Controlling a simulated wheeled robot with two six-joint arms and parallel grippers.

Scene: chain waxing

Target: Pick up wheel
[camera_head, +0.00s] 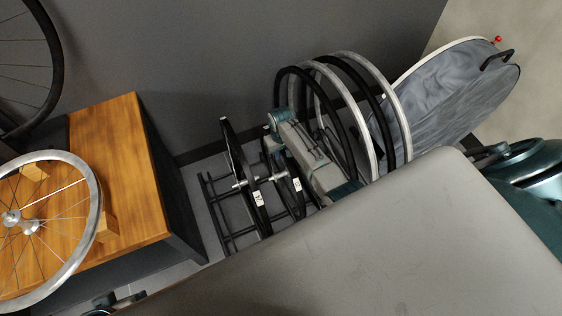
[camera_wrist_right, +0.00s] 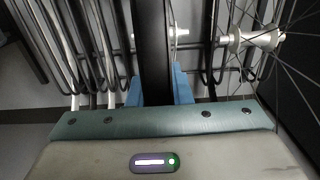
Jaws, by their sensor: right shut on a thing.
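My right gripper (camera_wrist_right: 158,88) is shut on a black-tyred wheel (camera_wrist_right: 153,40), whose tyre runs upright between the two blue fingers in the right wrist view. In the head view this gripper (camera_head: 275,146) is at the rack, between two thin dark wheels and a group of hoops. The held wheel appears to be the inner dark one with a white label (camera_head: 297,184); the gripper partly hides it. Another dark wheel (camera_head: 246,178) with a label stands just left of it.
A black floor rack (camera_head: 213,200) holds the wheels. Black and silver hoops (camera_head: 398,112) and a grey round bag (camera_head: 445,85) crowd the right side. A wooden-topped bench (camera_head: 120,150) with a silver spoked wheel (camera_head: 95,215) stands left. A dark wall is behind.

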